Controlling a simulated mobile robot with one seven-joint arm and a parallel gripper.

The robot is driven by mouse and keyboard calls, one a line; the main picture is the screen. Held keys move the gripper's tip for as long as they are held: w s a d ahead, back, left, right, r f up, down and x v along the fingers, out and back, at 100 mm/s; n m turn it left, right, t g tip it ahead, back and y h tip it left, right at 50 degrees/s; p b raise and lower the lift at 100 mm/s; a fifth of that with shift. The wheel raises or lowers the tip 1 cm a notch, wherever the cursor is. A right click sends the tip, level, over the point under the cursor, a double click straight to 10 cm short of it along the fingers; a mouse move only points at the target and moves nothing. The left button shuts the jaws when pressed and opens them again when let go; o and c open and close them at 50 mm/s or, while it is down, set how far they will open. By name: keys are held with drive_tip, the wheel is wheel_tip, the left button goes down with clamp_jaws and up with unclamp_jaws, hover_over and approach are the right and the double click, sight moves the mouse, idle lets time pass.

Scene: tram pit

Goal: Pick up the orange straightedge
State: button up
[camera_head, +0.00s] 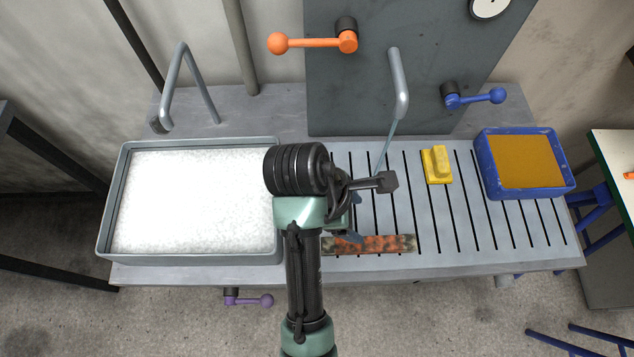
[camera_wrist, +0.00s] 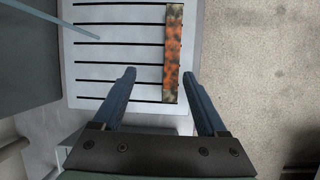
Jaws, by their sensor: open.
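The orange straightedge (camera_head: 372,244) is a flat bar, mottled with dark patches. It lies on the slatted grey bench top (camera_head: 462,240) near the front edge. In the wrist view the straightedge (camera_wrist: 173,55) runs lengthwise ahead of my gripper (camera_wrist: 158,74), nearer the right finger. My gripper is open and empty, its two blue fingers apart. In the head view my gripper (camera_head: 352,218) is over the bench beside the straightedge's left part, and my arm hides some of that area. I cannot tell the height gap between fingers and straightedge.
A tray of white foam (camera_head: 190,200) stands left on the bench. A spout (camera_head: 398,85) pours a thin water stream (camera_head: 385,150). A yellow block (camera_head: 437,164) and a blue tray (camera_head: 526,164) stand right. Orange (camera_head: 312,42), blue (camera_head: 473,97) and purple (camera_head: 249,299) levers stick out.

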drive_tip(key=s, duration=0.1)
drive_tip(key=b, duration=0.2)
hover_over(369, 243)
drive_tip(key=a, duration=0.2)
drive_tip(key=shift+n+g, duration=0.4)
wheel_tip(369, 243, down, 7)
drive_tip(key=shift+r, duration=0.2)
drive_tip(key=shift+p+x, duration=0.65)
drive_tip(key=shift+x, duration=2.5)
drive_tip(key=shift+a+f, duration=0.1)
drive_tip(key=shift+a, duration=0.1)
clamp_jaws()
